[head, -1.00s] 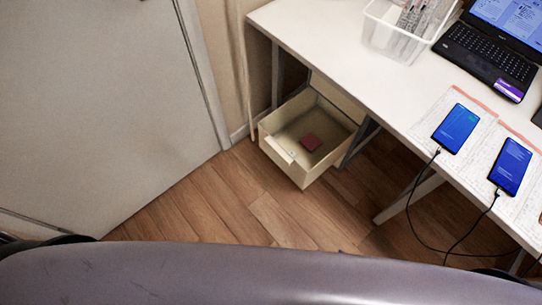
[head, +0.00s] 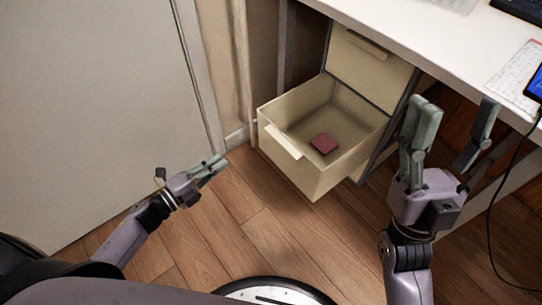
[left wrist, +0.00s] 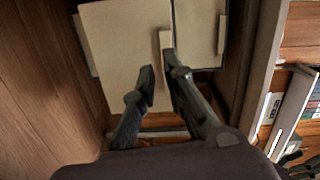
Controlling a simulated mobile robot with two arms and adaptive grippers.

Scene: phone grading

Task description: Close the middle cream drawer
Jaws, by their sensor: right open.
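The middle cream drawer (head: 311,183) is pulled far out under the desk. Its handle (head: 281,141) is on the top of the front panel, and a small dark red object (head: 324,144) lies inside. My left gripper (head: 218,165) is in front of and left of the drawer, apart from it, with a narrow empty gap between its fingers. In the left wrist view the fingers (left wrist: 158,65) overlap the drawer front (left wrist: 122,50), near its handle (left wrist: 165,50). My right gripper (head: 456,118) is open and empty, right of the drawer by the desk edge.
The upper drawer (head: 368,68) is shut above the open one. The white desk top (head: 440,40) overhangs at the right, with papers and a phone (head: 537,85). A black cable hangs at the far right. A grey door (head: 90,110) is at the left. The wood floor before the drawer is clear.

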